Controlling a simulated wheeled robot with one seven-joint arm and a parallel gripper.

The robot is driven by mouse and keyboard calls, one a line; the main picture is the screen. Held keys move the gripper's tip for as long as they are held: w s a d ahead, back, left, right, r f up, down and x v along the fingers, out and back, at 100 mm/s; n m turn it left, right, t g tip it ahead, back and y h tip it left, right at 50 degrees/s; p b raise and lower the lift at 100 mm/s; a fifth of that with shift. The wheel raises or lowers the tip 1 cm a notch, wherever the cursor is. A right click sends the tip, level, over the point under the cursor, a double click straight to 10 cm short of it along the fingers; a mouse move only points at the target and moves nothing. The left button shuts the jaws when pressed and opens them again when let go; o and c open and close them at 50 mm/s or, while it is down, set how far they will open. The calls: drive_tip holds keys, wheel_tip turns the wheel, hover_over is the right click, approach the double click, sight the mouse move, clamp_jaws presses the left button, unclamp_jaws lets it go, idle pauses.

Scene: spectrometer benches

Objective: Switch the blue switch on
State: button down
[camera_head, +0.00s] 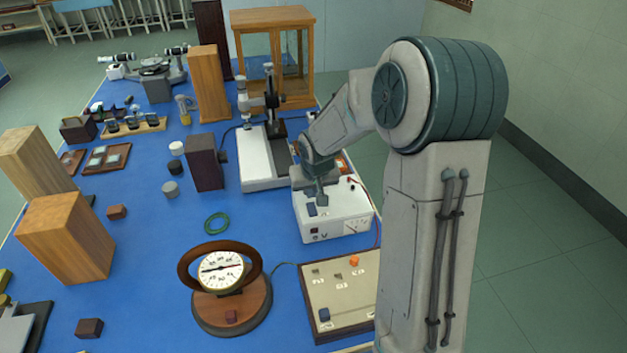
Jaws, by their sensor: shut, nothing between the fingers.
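A white power box (335,228) stands on the blue bench with a meter on its front. A small blue switch (311,209) sits on its top near the front left edge. My gripper (322,201) is shut and empty, pointing down right beside this switch on its right; I cannot tell whether they touch. A beige panel (340,293) nearer to me bears another dark blue piece (324,314) and an orange piece (354,261). I cannot tell the position of the blue switch at this size.
A round dial gauge (221,272) on a wooden base stands left of the panel. A microscope-like stand (263,158) is behind the box. Wooden blocks (66,235) stand at the left. Bare blue bench (150,265) lies between them.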

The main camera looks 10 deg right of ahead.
sight(311, 205)
drive_tip(key=shift+s+x, duration=0.15)
drive_tip(key=shift+x, duration=0.7)
drive_tip(key=shift+s+x, duration=0.2)
drive_tip(key=shift+x, duration=0.7)
drive_tip(key=shift+f, duration=0.1)
drive_tip(key=shift+p, duration=0.4)
drive_tip(key=shift+w+f+g, duration=0.1)
drive_tip(key=shift+f+g, duration=0.15)
drive_tip(key=shift+g, duration=0.05)
drive_tip(key=shift+s, duration=0.85)
drive_tip(key=shift+r, duration=0.1)
